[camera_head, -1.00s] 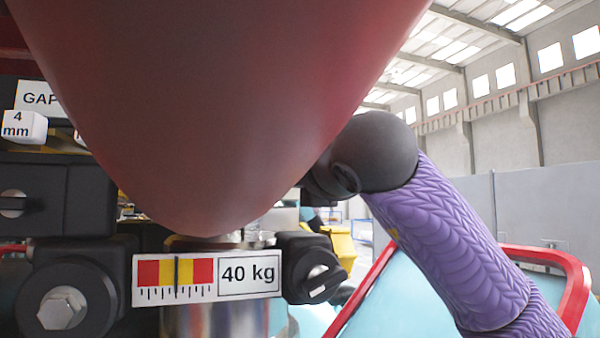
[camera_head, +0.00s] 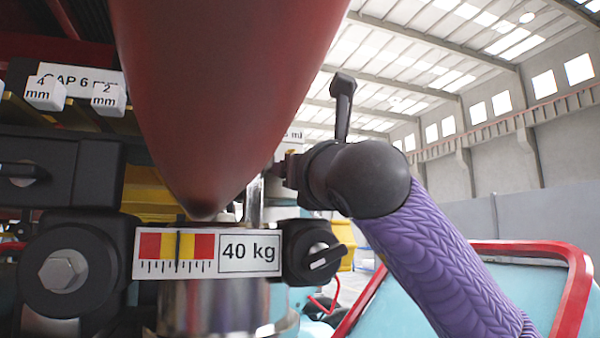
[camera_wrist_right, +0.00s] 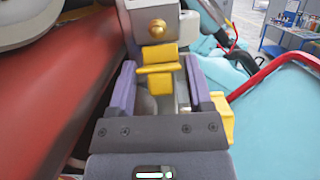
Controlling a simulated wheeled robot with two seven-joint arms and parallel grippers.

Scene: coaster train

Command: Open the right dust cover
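I cannot clearly make out which part is the right dust cover. A large dark red tapered body (camera_head: 225,90) hangs close in front in the head view and hides much behind it. In the right wrist view, a red curved surface (camera_wrist_right: 50,100) lies to the left of my right gripper (camera_wrist_right: 160,85). Its two purple-grey fingers are apart. A yellow piece with a crossbar (camera_wrist_right: 158,68) shows in line with the gap; I cannot tell whether they touch. In the head view my right arm's purple sleeve is at the right, its gripper not clearly visible. My left gripper is not in view.
A "40 kg" scale plate (camera_head: 207,253) sits between black knobs low in the head view. Small blocks marked 4 mm (camera_head: 45,93) and 2 mm (camera_head: 108,97) are at upper left. A red rail (camera_head: 578,290) edges a light-blue surface at right.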

